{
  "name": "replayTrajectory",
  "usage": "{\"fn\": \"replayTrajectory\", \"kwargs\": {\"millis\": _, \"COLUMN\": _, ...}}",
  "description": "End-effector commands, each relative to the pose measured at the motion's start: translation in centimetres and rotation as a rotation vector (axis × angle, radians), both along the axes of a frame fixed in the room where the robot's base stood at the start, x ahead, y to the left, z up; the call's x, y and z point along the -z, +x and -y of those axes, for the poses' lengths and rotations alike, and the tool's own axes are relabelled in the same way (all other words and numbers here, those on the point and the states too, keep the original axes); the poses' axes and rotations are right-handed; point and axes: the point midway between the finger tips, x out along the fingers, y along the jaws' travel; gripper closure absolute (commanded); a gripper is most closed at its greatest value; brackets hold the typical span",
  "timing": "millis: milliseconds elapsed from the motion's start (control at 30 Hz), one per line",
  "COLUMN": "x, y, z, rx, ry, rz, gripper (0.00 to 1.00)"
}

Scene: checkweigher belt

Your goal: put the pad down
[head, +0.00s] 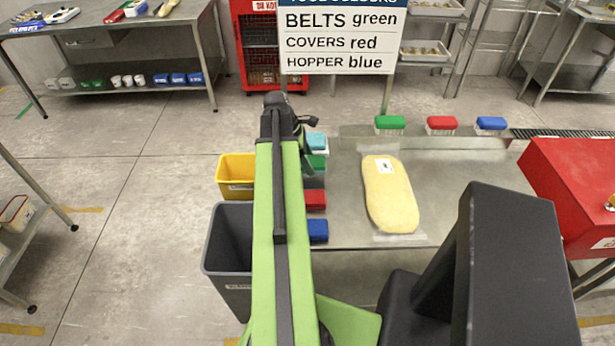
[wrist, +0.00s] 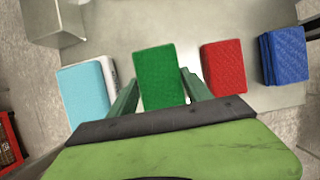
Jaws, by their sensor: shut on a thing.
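My gripper (wrist: 158,88) is shut on a green pad (wrist: 160,72), with one green finger on each side of it. In the head view the green pad (head: 319,162) shows just right of my arm, in the row at the table's left edge. My gripper is mostly hidden behind the arm there. I cannot tell whether the pad touches the surface below. A light blue pad (wrist: 84,92) lies left of it in the wrist view, and a red pad (wrist: 223,68) lies right of it, apart from the fingers.
Blue pads (wrist: 284,55) lie beyond the red one. A long yellow loaf-like item in clear wrap (head: 390,195) lies on the steel table (head: 345,215). Green, red and blue brushes (head: 441,124) line its back. A yellow bin (head: 235,175) and grey bin (head: 228,240) stand left.

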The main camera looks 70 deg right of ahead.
Motion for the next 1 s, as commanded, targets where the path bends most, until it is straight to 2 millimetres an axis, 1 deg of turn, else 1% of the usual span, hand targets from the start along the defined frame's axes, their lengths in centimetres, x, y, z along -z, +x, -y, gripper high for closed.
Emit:
{"fn": "replayTrajectory", "kwargs": {"millis": 33, "x": 0.3, "y": 0.3, "z": -0.2, "rx": -0.001, "ry": 0.0, "rz": 0.0, "gripper": 0.8}}
{"fn": "replayTrajectory", "kwargs": {"millis": 133, "x": 0.2, "y": 0.4, "z": -0.2, "rx": 0.0, "ry": 0.0, "rz": 0.0, "gripper": 0.8}}
{"fn": "replayTrajectory", "kwargs": {"millis": 200, "x": 0.5, "y": 0.4, "z": -0.2, "rx": 0.0, "ry": 0.0, "rz": 0.0, "gripper": 0.8}}
{"fn": "replayTrajectory", "kwargs": {"millis": 267, "x": 1.3, "y": 0.4, "z": -0.2, "rx": 0.0, "ry": 0.0, "rz": 0.0, "gripper": 0.8}}
{"fn": "replayTrajectory", "kwargs": {"millis": 400, "x": 4.0, "y": 0.4, "z": -0.2, "rx": -0.001, "ry": 0.0, "rz": 0.0, "gripper": 0.8}}
{"fn": "replayTrajectory", "kwargs": {"millis": 467, "x": 4.6, "y": 0.4, "z": -0.2, "rx": -0.001, "ry": 0.0, "rz": 0.0, "gripper": 0.8}}
{"fn": "replayTrajectory", "kwargs": {"millis": 700, "x": 4.1, "y": 0.4, "z": -0.2, "rx": -0.001, "ry": 0.0, "rz": 0.0, "gripper": 0.8}}
{"fn": "replayTrajectory", "kwargs": {"millis": 933, "x": 4.9, "y": 0.4, "z": -0.2, "rx": -0.002, "ry": 0.001, "rz": 0.001, "gripper": 0.8}}
{"fn": "replayTrajectory", "kwargs": {"millis": 967, "x": 4.8, "y": 0.4, "z": -0.3, "rx": -0.001, "ry": 0.002, "rz": 0.0, "gripper": 0.39}}
{"fn": "replayTrajectory", "kwargs": {"millis": 1000, "x": 4.7, "y": 0.4, "z": -0.3, "rx": -0.001, "ry": 0.002, "rz": 0.0, "gripper": 0.33}}
